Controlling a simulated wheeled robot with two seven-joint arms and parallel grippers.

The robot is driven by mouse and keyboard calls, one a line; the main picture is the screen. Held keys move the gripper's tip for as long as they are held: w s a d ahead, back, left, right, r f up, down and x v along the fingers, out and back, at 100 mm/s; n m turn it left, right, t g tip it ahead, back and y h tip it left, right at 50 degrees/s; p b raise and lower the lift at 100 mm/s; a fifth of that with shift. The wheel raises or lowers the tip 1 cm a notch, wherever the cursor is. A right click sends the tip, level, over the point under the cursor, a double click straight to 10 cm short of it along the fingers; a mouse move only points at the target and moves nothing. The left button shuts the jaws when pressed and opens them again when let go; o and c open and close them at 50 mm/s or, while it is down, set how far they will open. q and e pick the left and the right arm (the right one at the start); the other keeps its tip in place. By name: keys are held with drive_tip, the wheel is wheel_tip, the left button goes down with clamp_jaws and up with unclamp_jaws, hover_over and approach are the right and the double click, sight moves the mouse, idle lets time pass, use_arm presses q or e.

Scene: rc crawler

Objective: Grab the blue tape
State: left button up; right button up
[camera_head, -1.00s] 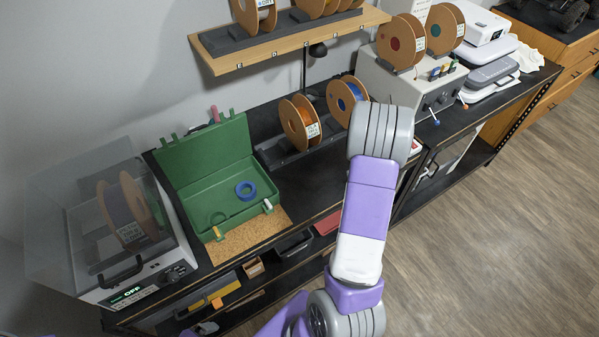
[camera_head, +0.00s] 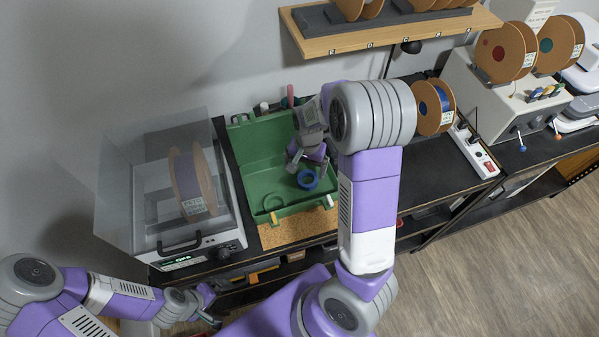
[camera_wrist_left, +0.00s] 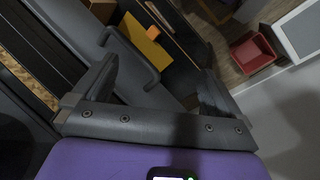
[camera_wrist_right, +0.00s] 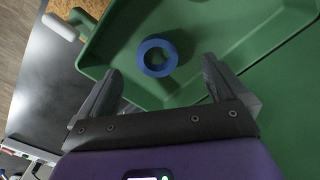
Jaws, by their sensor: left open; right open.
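The blue tape (camera_head: 308,179) is a small ring lying in the tray of the open green toolbox (camera_head: 268,198). In the right wrist view the blue tape (camera_wrist_right: 157,57) lies flat on the green floor, ahead of and between the spread fingers. My right gripper (camera_head: 307,158) is open and empty above the toolbox, close to the tape and not touching it in the wrist view. My left gripper (camera_head: 211,308) is at the lower left, beside the shelf front. In the left wrist view its fingers (camera_wrist_left: 155,85) are spread with nothing gripped.
A clear-lidded filament dryer (camera_head: 203,240) with a spool stands left of the toolbox. Spools (camera_head: 434,107) and a power strip (camera_head: 474,152) sit to the right. A wooden shelf (camera_head: 400,30) overhangs behind. A cork mat (camera_head: 298,228) lies before the toolbox.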

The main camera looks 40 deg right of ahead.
sight(306, 172)
drive_tip(key=shift+m, duration=0.3)
drive_tip(key=f, duration=0.5)
drive_tip(key=d+f, duration=0.1)
drive_tip(key=f, duration=0.1)
drive_tip(key=shift+w+f+b, duration=0.1)
drive_tip(key=shift+f+b, duration=0.15)
drive_tip(key=shift+b, duration=0.05)
drive_tip(key=shift+c, duration=0.3)
drive_tip(key=shift+r, duration=0.1)
drive_tip(key=c, duration=1.1)
